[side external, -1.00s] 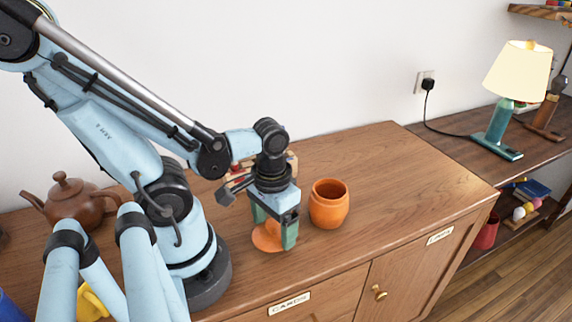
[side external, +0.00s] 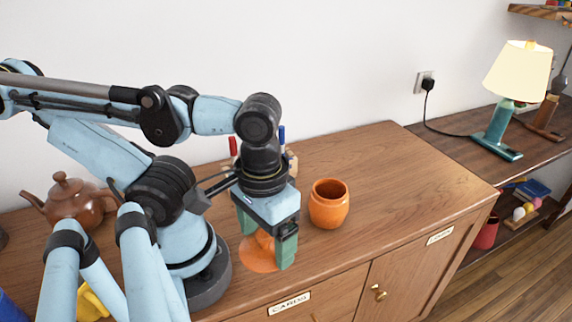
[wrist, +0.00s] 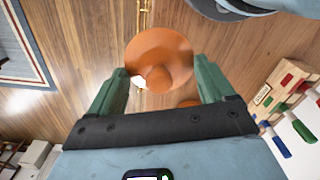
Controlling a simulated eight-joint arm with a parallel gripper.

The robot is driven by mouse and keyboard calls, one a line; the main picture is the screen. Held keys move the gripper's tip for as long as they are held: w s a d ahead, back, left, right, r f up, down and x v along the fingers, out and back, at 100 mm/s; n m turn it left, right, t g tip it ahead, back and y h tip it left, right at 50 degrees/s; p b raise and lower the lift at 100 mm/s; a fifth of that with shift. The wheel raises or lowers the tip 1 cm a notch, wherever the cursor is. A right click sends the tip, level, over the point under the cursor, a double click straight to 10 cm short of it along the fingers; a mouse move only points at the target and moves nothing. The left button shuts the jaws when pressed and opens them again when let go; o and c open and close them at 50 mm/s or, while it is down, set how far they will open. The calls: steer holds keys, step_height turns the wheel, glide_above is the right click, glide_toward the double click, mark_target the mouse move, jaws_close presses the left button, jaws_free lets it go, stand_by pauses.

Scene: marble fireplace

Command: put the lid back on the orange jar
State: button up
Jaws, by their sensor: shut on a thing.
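The orange jar (side external: 328,206) stands upright and open-topped on the wooden cabinet, to the right of my gripper. The round orange lid (side external: 258,256) with a knob is at my gripper (side external: 266,250), left of the jar. In the wrist view the lid (wrist: 150,50) shows beyond the green fingers of my gripper (wrist: 160,75), its knob between them. My gripper is shut on the lid. The lid looks raised off the cabinet, but its height is hard to tell. A small orange patch by the gripper's edge in the wrist view may be the jar.
A brown teapot (side external: 68,199) stands at the left. A wooden rack with coloured pegs (wrist: 290,105) is behind my gripper, mostly hidden in the side view. The cabinet top (side external: 400,170) right of the jar is clear. A lamp (side external: 515,80) stands on the far-right shelf.

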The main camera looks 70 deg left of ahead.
steer(key=shift+s+d+r, duration=0.35)
steer(key=shift+d+r, duration=0.15)
steer(key=shift+d, duration=0.2)
steer(key=shift+d+r, duration=0.1)
steer(key=shift+r, duration=0.05)
steer(key=w+a+r+n, duration=0.25)
steer(key=w+a, duration=0.35)
steer(key=w, duration=0.4)
steer(key=w+a+r+n, duration=0.2)
steer(key=w+a+n, duration=0.2)
steer(key=w+a, duration=0.4)
step_height(320, 180, down, 7)
steer(key=w+d, duration=0.1)
steer(key=shift+d+r, duration=0.2)
steer(key=shift+d, duration=0.1)
steer(key=shift+w+f+m, duration=0.1)
steer(key=shift+f+m, duration=0.05)
steer(key=shift+m, duration=0.1)
stand_by(0.9)
steer(key=o, duration=0.9)
